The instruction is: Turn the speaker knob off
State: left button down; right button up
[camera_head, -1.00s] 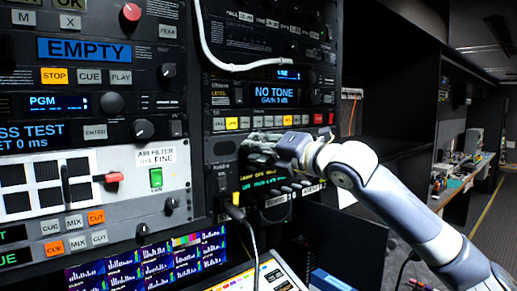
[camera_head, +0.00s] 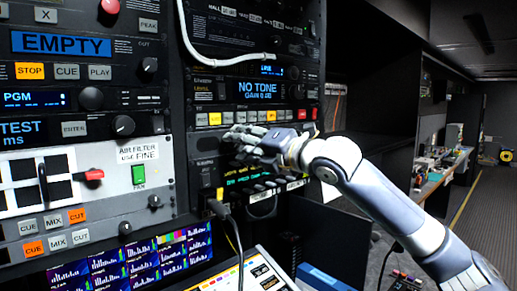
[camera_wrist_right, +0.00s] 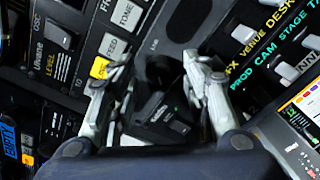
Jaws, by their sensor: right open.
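My right gripper (camera_head: 238,142) is at the rack's lower right unit, just below the row of lit buttons. It hides part of that unit in the head view. In the right wrist view its two fingers (camera_wrist_right: 158,72) are spread apart. A dark rounded part (camera_wrist_right: 160,68), which looks like a knob, shows in the gap between them. I cannot tell whether the fingers touch it. A black block with small white print (camera_wrist_right: 165,115) sits in the gap nearer the palm. No label clearly marks the speaker knob. My left gripper is not in view.
A display reading NO TONE (camera_head: 257,89) is above my gripper. A black cable (camera_head: 236,232) hangs from the rack below it. A tilted touch panel (camera_head: 255,276) stands at the bottom. Dark shelves and a bench (camera_head: 437,172) are to the right, beside an open aisle.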

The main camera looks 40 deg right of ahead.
jog(key=s+d, duration=0.1)
jog(key=s, duration=1)
jog(key=shift+s+d, duration=0.15)
jog(key=shift+s, duration=0.2)
dwell(0.6)
